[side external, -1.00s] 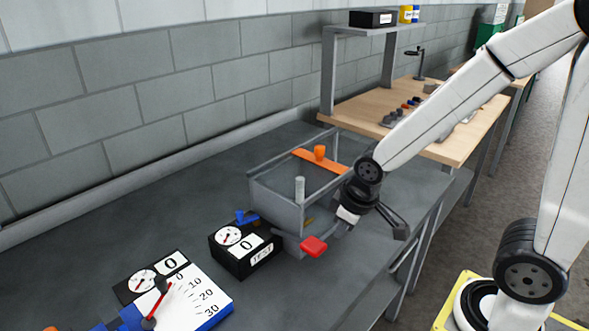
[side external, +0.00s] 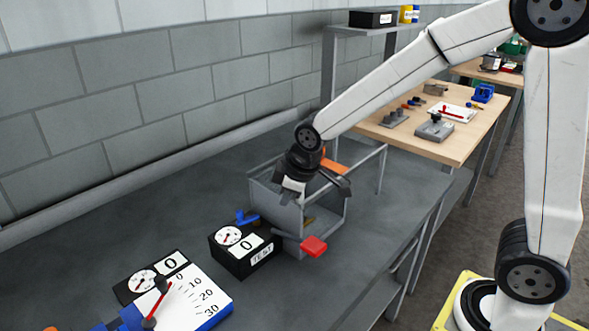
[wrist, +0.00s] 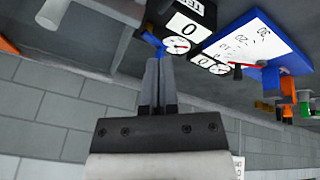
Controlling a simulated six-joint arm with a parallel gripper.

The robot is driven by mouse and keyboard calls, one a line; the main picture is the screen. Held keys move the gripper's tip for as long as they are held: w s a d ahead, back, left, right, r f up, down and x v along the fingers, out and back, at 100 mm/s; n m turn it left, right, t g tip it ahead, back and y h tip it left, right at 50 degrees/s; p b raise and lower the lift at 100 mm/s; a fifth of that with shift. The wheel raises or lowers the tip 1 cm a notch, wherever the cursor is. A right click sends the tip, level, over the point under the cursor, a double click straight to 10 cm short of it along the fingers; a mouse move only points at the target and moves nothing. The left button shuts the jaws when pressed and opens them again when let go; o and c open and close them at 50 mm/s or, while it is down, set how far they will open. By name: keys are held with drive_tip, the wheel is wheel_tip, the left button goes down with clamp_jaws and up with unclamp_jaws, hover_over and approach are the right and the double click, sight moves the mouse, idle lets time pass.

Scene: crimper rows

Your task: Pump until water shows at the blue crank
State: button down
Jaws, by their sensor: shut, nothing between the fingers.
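The blue crank (side external: 246,217) sits at the back of a black box marked TEST (side external: 252,255), which has a round dial and a 0 display. It also shows in the wrist view (wrist: 150,42), just beyond my fingertips. My gripper (wrist: 157,62) is shut and empty, its fingers pointing toward the crank with no clear contact. In the side view my gripper is over the near end of a grey open-topped tank (side external: 272,206), and its fingertips are hard to make out. A red handle (side external: 314,246) sticks out at the tank's front. I see no water at the crank.
A blue-edged scale panel (side external: 200,296) with a red pointer and a second dial with a 0 display (side external: 150,276) lie at the front left. An orange bar (side external: 333,165) crosses the tank. The bench between wall and tank is clear.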

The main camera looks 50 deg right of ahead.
drive_tip(key=shift+w+a+m, duration=0.2)
drive_tip(key=shift+w, duration=0.6)
drive_tip(key=shift+w+a+m, duration=0.2)
drive_tip(key=shift+w, duration=0.6)
drive_tip(key=s+d+f+m+g, duration=0.1)
drive_tip(key=s+d+f+m, duration=0.1)
drive_tip(key=s, duration=0.6)
drive_tip(key=s+d+f+m+g, duration=0.1)
drive_tip(key=s+d+f+m, duration=0.2)
drive_tip(key=s, duration=0.6)
drive_tip(key=shift+d+f+m, duration=0.15)
drive_tip(key=shift+f+m, duration=0.15)
drive_tip(key=shift+m, duration=0.3)
